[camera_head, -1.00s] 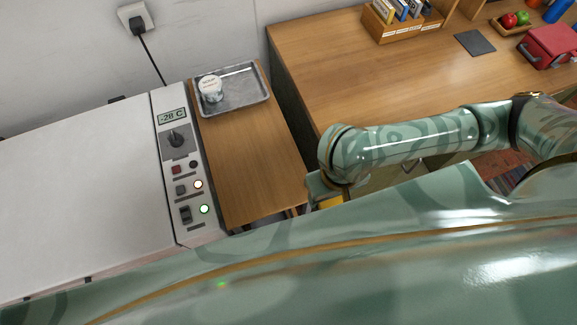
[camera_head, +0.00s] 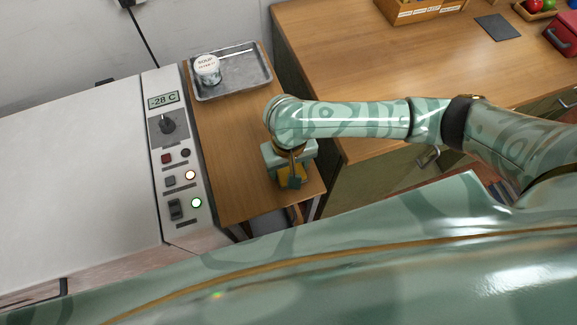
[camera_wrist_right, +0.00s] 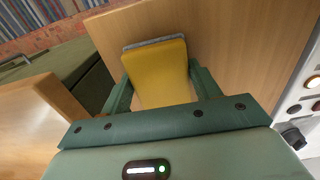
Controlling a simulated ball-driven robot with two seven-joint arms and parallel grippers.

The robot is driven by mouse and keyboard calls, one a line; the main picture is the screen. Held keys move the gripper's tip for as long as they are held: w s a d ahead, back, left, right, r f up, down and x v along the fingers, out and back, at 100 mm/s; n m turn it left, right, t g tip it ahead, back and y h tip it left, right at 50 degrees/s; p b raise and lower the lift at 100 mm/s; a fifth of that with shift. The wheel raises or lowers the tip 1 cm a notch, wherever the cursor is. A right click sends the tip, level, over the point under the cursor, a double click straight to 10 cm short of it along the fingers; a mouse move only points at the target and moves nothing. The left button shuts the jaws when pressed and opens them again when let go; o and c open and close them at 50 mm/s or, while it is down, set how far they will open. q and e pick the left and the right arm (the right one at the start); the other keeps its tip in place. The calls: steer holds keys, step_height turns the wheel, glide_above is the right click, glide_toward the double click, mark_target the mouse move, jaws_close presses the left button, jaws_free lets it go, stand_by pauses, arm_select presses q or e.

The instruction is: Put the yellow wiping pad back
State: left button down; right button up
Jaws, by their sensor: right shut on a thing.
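The yellow wiping pad (camera_wrist_right: 160,72) has a grey edge layer and sits between the two fingers of my right gripper (camera_wrist_right: 158,90) in the wrist view. In the head view the pad (camera_head: 292,173) shows partly below my right gripper (camera_head: 290,180), over the front right part of the small wooden side table (camera_head: 225,185). My right gripper is shut on the pad. I cannot tell whether the pad touches the table top. My left gripper is not in view.
A metal tray (camera_head: 238,84) with a white labelled tub (camera_head: 207,69) stands at the table's back. A white freezer unit with a control panel (camera_head: 168,128) borders the left. A wooden desk (camera_head: 370,75) stands to the right. The table's middle is clear.

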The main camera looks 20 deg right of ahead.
steer(key=shift+f, duration=0.15)
steer(key=shift+p, duration=0.3)
steer(key=o, duration=0.9)
steer(key=shift+f, duration=0.1)
steer(key=shift+o, duration=0.2)
step_height(320, 180, up, 12)
steer(key=p, duration=0.6)
